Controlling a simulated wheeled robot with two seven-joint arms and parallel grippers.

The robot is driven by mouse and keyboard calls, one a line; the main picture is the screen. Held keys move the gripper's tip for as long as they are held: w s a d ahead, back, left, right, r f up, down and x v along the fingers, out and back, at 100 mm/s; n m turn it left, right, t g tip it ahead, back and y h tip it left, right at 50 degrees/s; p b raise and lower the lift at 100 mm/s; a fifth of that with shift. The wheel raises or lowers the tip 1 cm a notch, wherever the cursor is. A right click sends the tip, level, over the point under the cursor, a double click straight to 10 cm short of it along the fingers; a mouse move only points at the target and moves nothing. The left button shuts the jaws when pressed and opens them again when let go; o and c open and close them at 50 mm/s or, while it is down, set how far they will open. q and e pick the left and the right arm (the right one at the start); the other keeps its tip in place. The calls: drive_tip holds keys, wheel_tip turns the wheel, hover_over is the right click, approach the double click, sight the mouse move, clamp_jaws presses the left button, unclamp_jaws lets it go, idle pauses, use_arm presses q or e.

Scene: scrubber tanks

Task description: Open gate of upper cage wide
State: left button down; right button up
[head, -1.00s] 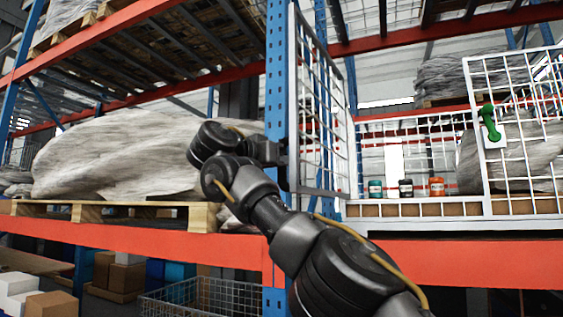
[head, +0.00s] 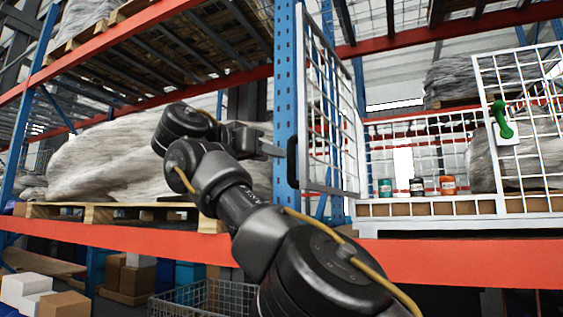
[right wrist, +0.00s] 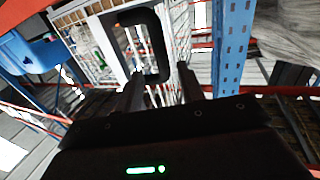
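The upper cage (head: 452,207) is a white mesh cage on the shelf at the right of the head view. Its gate (head: 325,110) is a white mesh panel at the cage's left end, swung out from the front opening and seen at a steep angle. A black handle (head: 292,160) sits on the gate's near edge. The handle also shows in the right wrist view (right wrist: 163,45). My right gripper (head: 280,152) is just left of the handle, pointing at it. In the wrist view its two fingers (right wrist: 161,88) are apart, with the handle beyond the tips. My left gripper is out of view.
A blue rack upright (head: 285,90) stands right behind the gate edge. A green latch (head: 502,120) is on the cage's right front panel (head: 520,165). Several small jars (head: 447,185) stand inside. A wrapped pallet load (head: 95,165) fills the left bay above a red beam (head: 130,240).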

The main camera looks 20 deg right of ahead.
drive_tip(key=shift+v, duration=1.05)
